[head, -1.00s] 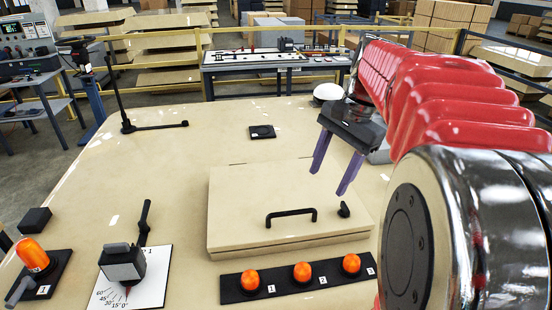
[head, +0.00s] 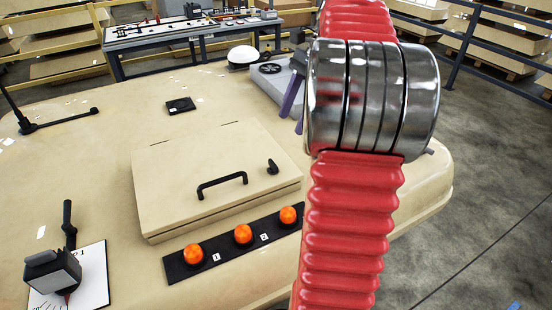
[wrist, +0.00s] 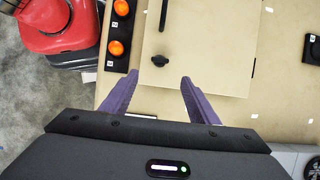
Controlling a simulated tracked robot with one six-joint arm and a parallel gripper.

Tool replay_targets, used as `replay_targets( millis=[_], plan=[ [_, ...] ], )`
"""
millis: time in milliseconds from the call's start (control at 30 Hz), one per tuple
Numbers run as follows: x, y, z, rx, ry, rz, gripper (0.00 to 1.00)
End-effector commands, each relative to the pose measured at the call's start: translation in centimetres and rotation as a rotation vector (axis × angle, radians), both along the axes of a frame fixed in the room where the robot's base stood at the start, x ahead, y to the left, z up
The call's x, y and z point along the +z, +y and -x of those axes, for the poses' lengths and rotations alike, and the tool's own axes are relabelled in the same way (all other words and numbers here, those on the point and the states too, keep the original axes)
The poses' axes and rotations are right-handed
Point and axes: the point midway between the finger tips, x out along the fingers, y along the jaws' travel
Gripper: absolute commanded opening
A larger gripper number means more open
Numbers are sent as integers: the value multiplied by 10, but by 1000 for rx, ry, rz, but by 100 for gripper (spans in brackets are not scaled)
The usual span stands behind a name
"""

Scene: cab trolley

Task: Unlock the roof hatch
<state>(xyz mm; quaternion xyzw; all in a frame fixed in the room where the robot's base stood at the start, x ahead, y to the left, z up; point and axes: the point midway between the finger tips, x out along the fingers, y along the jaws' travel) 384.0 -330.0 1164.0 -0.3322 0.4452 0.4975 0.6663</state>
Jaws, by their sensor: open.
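The roof hatch (head: 165,185) is a beige square lid lying flat on the beige cab roof, with a black bar handle (head: 222,184) on top. A small black latch knob (head: 273,167) stands at its right corner. In the wrist view the knob (wrist: 160,61) lies just beyond the fingertips, roughly centred between them, near the bar handle (wrist: 163,16). My gripper (wrist: 158,78) is open and empty, its two purple fingers apart on either side of the knob's line. In the head view my gripper (head: 292,122) shows partly behind my arm, above and right of the knob.
A black strip with orange lamps (head: 243,235) runs along the hatch's front edge. A lever on a white dial plate (head: 95,275) stands at the front left. A white dome (head: 243,55) and a grey box with a black wheel (head: 270,75) are at the back.

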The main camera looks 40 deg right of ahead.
Motion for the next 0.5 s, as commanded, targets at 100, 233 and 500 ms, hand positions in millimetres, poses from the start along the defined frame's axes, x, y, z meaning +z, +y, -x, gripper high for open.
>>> replay_targets(
  millis=[100, 233, 500],
  plan=[
    [-7, 3, -1, 0, 1, -1, 55],
    [-19, 8, -2, 1, 0, -1, 55],
    [-57, 24, -6, 2, 2, -3, 55]
  ],
)
